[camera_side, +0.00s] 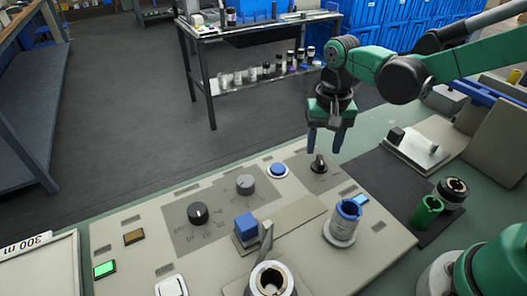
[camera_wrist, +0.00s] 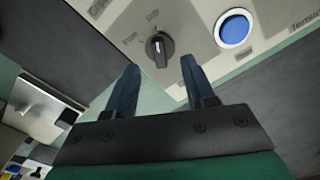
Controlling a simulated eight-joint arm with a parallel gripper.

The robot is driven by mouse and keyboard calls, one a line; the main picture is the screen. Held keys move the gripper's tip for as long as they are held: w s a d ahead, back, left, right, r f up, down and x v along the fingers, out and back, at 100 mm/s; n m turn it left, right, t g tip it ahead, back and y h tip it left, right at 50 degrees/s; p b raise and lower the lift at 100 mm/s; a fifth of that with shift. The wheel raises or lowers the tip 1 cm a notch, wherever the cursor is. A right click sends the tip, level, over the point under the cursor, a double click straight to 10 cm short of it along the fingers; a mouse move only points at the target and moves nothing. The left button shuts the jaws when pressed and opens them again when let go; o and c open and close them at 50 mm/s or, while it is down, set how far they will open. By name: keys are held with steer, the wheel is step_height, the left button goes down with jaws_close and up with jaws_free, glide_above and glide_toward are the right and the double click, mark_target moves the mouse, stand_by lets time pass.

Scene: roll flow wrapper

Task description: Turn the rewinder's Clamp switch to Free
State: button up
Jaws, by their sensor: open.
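The Clamp switch (camera_side: 319,163) is a small black rotary knob on the beige control panel, at its far right part. In the wrist view the switch (camera_wrist: 159,47) sits just beyond my fingertips, between their lines, with a "Free" label to its left and another label above it. Its pointer mark seems to face up toward that upper label, though this is small. My gripper (camera_side: 324,147) points down above the switch with fingers apart and empty; the wrist view also shows the open gripper (camera_wrist: 160,66). The fingers look clear of the knob.
A blue push button (camera_side: 278,170) is just left of the switch. A grey dial (camera_side: 246,184) and a black dial (camera_side: 198,213) lie farther left. A blue-topped post (camera_side: 245,228) and a blue-rimmed cup (camera_side: 343,222) rise from the panel nearer the camera.

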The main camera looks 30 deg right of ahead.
mark_target(321, 159)
steer(key=shift+f, duration=1.6)
jaws_close()
